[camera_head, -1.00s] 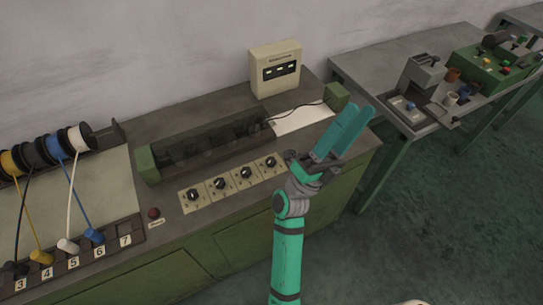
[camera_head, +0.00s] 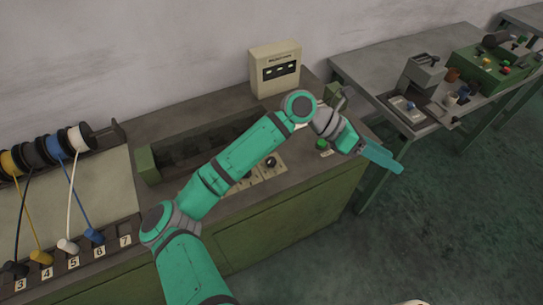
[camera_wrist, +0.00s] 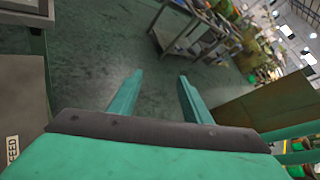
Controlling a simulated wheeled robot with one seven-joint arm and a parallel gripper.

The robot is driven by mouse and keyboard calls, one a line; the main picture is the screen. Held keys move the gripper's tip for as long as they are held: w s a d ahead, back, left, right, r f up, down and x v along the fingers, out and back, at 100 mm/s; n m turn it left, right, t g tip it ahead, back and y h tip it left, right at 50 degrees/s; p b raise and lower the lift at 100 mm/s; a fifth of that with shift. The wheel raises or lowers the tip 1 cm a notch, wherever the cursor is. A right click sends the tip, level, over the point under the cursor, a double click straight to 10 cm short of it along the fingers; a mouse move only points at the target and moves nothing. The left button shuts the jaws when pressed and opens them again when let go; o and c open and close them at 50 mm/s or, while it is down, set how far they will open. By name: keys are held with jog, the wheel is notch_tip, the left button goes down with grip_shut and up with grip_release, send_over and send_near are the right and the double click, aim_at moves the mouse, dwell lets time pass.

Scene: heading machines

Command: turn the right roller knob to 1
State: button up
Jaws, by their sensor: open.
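A row of black knobs on pale plates sits on the front of the green bench top. The rightmost knob (camera_head: 271,162) shows in the head view, just past my arm. The knob to its left (camera_head: 247,174) is partly covered by my arm, and the others are hidden behind it. The settings on the plates are too small to read. My gripper (camera_head: 398,167) is to the right of the knobs, out past the bench's right end, and touches nothing. In the wrist view its two fingers (camera_wrist: 158,88) are apart and empty, with floor beyond.
A green button (camera_head: 321,144) sits near the bench's right end; its FEED label (camera_wrist: 12,148) shows in the wrist view. A beige display box (camera_head: 275,68) stands at the back. A second table (camera_head: 375,70) with machines is to the right. Open floor lies between.

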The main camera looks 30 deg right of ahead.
jog(key=w+a+f+t+y, duration=0.2)
jog(key=w+a+f+t, duration=0.1)
jog(key=w+f, duration=0.15)
jog(key=t+y, duration=0.7)
send_near(271, 160)
notch_tip(271, 160, down, 8)
jog(key=shift+w+f, duration=0.15)
jog(key=shift+c, duration=0.2)
jog(key=c, duration=1)
jog(key=shift+d, duration=0.1)
